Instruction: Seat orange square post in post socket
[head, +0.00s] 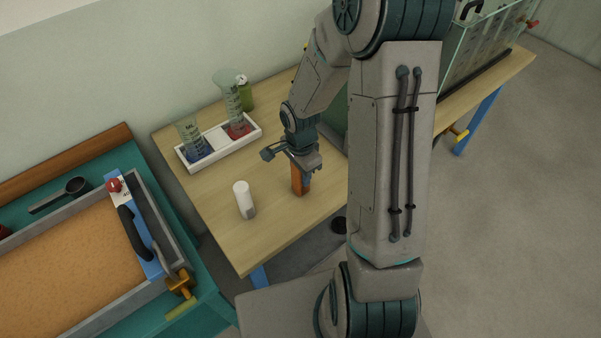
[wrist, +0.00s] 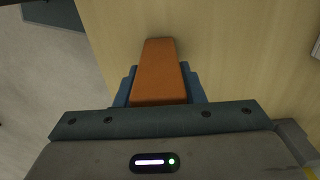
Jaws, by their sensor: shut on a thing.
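The orange square post (head: 298,182) is upright at the wooden table, below my gripper (head: 300,170) in the head view. In the wrist view the orange post (wrist: 158,75) sits between the blue finger pads of my gripper (wrist: 158,90), which is shut on it. The post's lower end is over or on the table top; I cannot tell whether it touches. No post socket can be made out in either view; my arm hides part of the table.
A white cylinder (head: 244,200) stands left of the post. A white tray (head: 218,142) with two measuring beakers lies behind, with a green can (head: 245,93) beyond. The glass flume (head: 488,45) is at the back right. A teal bench (head: 205,290) with a sand tray is left.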

